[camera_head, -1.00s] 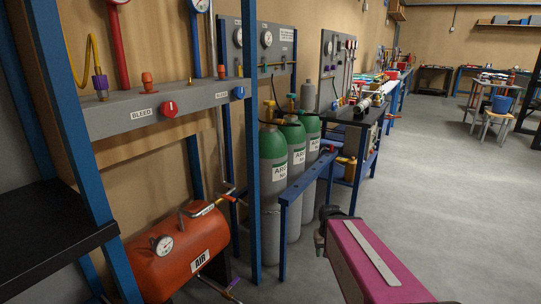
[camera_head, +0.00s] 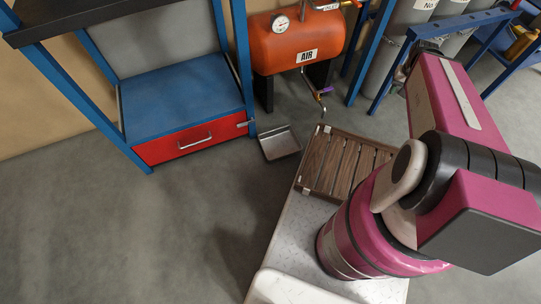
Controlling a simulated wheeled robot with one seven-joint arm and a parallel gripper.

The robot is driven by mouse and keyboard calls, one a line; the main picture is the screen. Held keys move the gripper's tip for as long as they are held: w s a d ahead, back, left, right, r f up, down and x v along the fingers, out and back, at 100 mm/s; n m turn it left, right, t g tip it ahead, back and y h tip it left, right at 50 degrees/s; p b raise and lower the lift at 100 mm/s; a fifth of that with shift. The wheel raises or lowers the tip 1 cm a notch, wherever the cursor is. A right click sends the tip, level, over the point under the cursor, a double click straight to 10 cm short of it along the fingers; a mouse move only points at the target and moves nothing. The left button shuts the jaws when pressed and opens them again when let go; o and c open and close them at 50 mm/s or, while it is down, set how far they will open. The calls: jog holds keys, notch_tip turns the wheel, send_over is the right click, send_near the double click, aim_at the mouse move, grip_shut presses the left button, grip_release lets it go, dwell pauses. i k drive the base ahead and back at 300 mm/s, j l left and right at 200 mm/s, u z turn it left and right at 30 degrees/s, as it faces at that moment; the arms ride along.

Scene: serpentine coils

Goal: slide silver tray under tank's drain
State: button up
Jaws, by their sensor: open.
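The silver tray (camera_head: 279,143) is a shallow square pan on the floor, right of the red drawer. The orange air tank (camera_head: 275,52) stands behind it on dark legs. My arm is on the right, and my gripper cannot be seen.
A blue cabinet (camera_head: 180,98) with a red drawer (camera_head: 185,143) stands left of the tray, inside a blue frame. Green-topped gas cylinders show in the earlier view; their grey bodies (camera_head: 400,45) stand right of the tank behind a blue rail. The floor (camera_head: 120,220) at left is clear.

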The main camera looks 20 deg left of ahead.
aim_at(282, 143)
jog(key=k+u, duration=0.15)
jog(key=u, duration=1.3)
jog(key=l+z, duration=0.25)
jog(key=k+l+z, duration=0.2)
jog(key=l, duration=0.2)
jog(key=i+j, duration=0.05)
jog(key=i, duration=0.05)
